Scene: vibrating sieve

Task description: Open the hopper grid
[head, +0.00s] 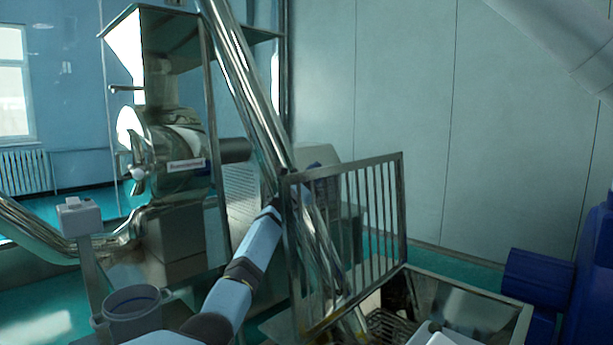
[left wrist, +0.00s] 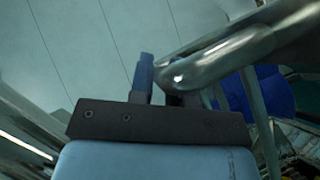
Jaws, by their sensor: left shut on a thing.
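The hopper grid (head: 350,164) is a metal frame with upright bars. It stands raised, close to upright, over the open hopper (head: 470,309) in the head view. My left arm reaches up to the grid's left edge, and my left gripper (head: 281,190) is at its upper left corner, mostly hidden behind the frame. In the left wrist view my left gripper (left wrist: 163,82) is shut on the grid at a rounded metal bar (left wrist: 228,58). The exact contact between fingers and bar is partly hidden. My right gripper is not in view.
A steel mill with a funnel (head: 170,140) stands at the back left. A shiny slanted tube (head: 245,85) passes behind the grid. A grey round container (head: 133,307) is at lower left. Blue equipment (head: 540,280) stands right of the hopper. A pale wall closes the back.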

